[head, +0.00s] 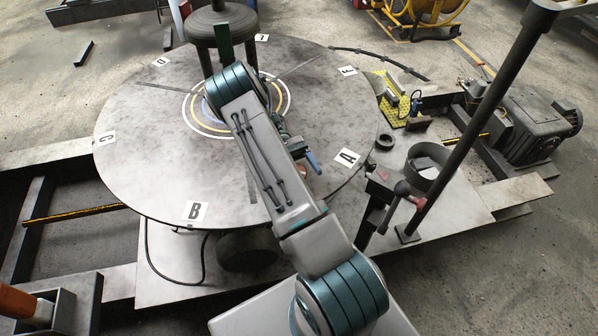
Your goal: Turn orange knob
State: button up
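My arm crosses the middle of the head view from the bottom and bends over the round turntable. What seems to be my gripper (303,162) shows only in part beside the arm, above the turntable's right side near label A. A blue piece sticks out there; I cannot tell whether it is a finger or a held part. My arm hides the rest, so its opening cannot be seen. A small orange-brown spot (303,171) shows right by it; I cannot tell whether it is the orange knob. No other knob is clear.
The large grey turntable (140,150) carries letter labels round its edge and a dark round post (217,25) at the back. To the right are a yellow plate (395,98), an open grey cylinder (428,165), a red-headed lever (402,189) and a tall dark pole (480,115).

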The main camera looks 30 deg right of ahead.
notch_tip(320, 180, up, 3)
jog(key=shift+r+p, duration=0.1)
jog(key=shift+p, duration=0.9)
jog(key=s+d+r+b, duration=0.2)
jog(key=s+d+r, duration=0.4)
jog(key=s+d, duration=0.2)
jog(key=shift+s+b, duration=0.35)
jog(key=shift+b, duration=0.05)
jog(key=shift+a, duration=0.15)
jog(key=a+r+t, duration=0.3)
jog(key=a+t, duration=0.3)
jog(key=t, duration=0.1)
jog(key=s+a+r+t, duration=0.1)
jog(key=a+r+t, duration=0.3)
jog(key=a+t, duration=0.3)
jog(key=s+a+r+t+h, duration=0.1)
jog(key=a+r+t, duration=0.3)
jog(key=a+t, duration=0.2)
jog(key=shift+a+n+t, duration=0.3)
jog(key=shift+a+t, duration=0.05)
jog(key=shift+t, duration=0.15)
jog(key=shift+r, duration=0.1)
